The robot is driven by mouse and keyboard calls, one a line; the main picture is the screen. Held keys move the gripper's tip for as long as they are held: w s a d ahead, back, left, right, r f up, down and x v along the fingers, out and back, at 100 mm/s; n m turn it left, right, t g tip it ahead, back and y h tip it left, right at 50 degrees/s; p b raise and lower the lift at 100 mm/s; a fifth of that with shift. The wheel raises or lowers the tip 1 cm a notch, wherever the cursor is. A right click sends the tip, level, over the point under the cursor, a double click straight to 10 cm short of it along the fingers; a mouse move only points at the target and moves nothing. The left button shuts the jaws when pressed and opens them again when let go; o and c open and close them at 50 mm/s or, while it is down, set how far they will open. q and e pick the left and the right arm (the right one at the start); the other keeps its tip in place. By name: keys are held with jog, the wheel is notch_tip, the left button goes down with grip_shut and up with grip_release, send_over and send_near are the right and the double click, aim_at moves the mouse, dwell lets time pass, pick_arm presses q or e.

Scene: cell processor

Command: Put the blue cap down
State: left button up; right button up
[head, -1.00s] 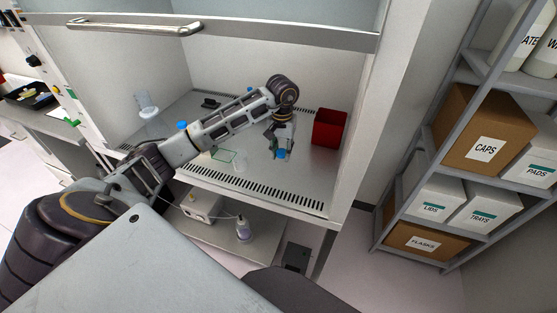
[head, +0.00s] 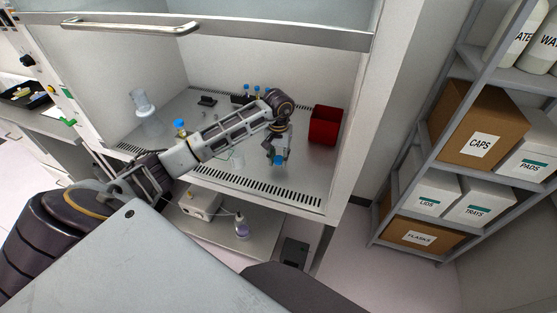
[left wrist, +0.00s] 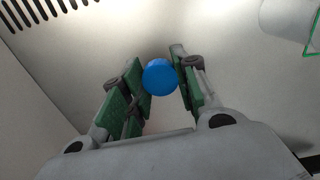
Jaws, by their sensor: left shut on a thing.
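The blue cap (left wrist: 160,77) is round and sits between the green-padded fingers of my left gripper (left wrist: 158,84) in the left wrist view. In the head view the cap (head: 279,160) shows at the tip of my left gripper (head: 278,156), which points down over the front right part of the metal cabinet floor (head: 300,178). My left gripper is shut on the cap. I cannot tell exactly how far the cap is from the floor. My right gripper is not in view.
A red bin (head: 324,126) stands right of my left gripper. Several blue-capped tubes (head: 256,90) stand in a rack behind the arm. A clear vessel (left wrist: 287,18) shows at the upper right in the left wrist view. A vent grille (head: 250,184) runs along the front edge.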

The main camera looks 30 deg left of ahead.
pick_arm(q)
jog(key=shift+f, duration=0.7)
jog(key=shift+f+b, duration=0.6)
jog(key=o, duration=1.1)
jog(key=shift+r+p, duration=0.3)
